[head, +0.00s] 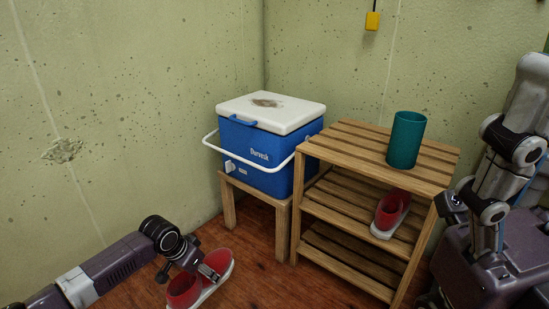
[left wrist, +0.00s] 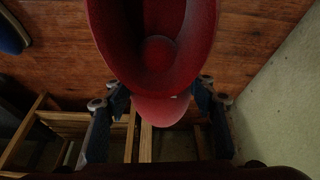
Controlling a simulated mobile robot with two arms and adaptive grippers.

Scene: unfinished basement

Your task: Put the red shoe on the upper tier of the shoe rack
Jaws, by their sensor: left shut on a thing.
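A red shoe with a pale sole (head: 218,261) is in my left gripper (head: 209,273), low at the left in front of the wooden floor. In the left wrist view the shoe (left wrist: 155,60) fills the top middle, its opening facing the camera, with a finger on each side. I cannot tell its exact height above the floor. The wooden shoe rack (head: 340,137) stands to the right of my gripper, apart from it. A matching red shoe (head: 391,208) rests on its middle tier. A teal cylinder (head: 405,140) stands on the upper tier. I cannot make out my right gripper.
A blue cooler with a white lid (head: 262,150) sits on a small wooden stand (head: 284,211) left of the rack. A grey and purple jointed machine (head: 505,190) is close to the rack's right side. The upper tier has bare slats left and front of the cylinder.

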